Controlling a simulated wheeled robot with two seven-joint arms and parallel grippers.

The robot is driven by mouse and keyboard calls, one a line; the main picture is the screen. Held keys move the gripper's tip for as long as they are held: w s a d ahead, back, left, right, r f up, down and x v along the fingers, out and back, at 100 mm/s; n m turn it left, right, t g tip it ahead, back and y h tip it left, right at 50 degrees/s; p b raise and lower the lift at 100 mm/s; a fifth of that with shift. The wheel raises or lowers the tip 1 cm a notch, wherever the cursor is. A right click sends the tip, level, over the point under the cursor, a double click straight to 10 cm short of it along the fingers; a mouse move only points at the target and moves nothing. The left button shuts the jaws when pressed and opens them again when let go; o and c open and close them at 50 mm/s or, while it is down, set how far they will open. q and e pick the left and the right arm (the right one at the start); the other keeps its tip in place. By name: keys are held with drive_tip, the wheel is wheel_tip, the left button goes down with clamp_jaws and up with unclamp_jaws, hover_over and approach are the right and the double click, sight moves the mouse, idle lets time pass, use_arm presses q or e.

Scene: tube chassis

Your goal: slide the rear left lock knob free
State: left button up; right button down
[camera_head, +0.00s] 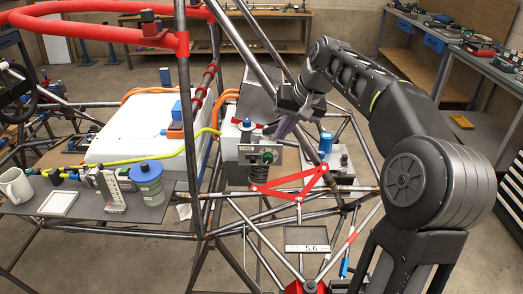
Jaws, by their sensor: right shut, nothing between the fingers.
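My right gripper (282,130) reaches down from the upper right, its purple-grey fingers shut and empty. It is just above and to the right of a small metal plate (259,150) on the chassis. A dark round knob (268,157) with a green mark sits on this plate, above a coil spring. I cannot tell for sure whether this is the rear left lock knob, or whether the fingertips touch the plate. A grey box (257,92) stands behind the gripper. My left gripper is not in view.
Tubes of the chassis (182,120) surround the work area. A red triangular bracket (290,185) lies just below the plate. A white battery-like box (135,132) with orange cables is to the left. A shelf (100,208) holds a mug (15,186) and a blue-lidded jar (147,183).

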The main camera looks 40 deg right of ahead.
sight(255, 160)
drive_tip(key=x, duration=0.7)
drive_tip(key=shift+a+p, duration=0.1)
drive_tip(key=shift+p, duration=0.3)
drive_tip(key=shift+w+a+f+p, duration=0.35)
drive_tip(key=shift+w+a+f, duration=0.25)
drive_tip(key=shift+a, duration=0.25)
drive_tip(key=shift+w+a+f, duration=0.3)
drive_tip(key=shift+a+f, duration=0.05)
drive_tip(key=shift+w+a, duration=0.65)
drive_tip(key=shift+a, duration=0.2)
drive_tip(key=shift+d+r, duration=0.1)
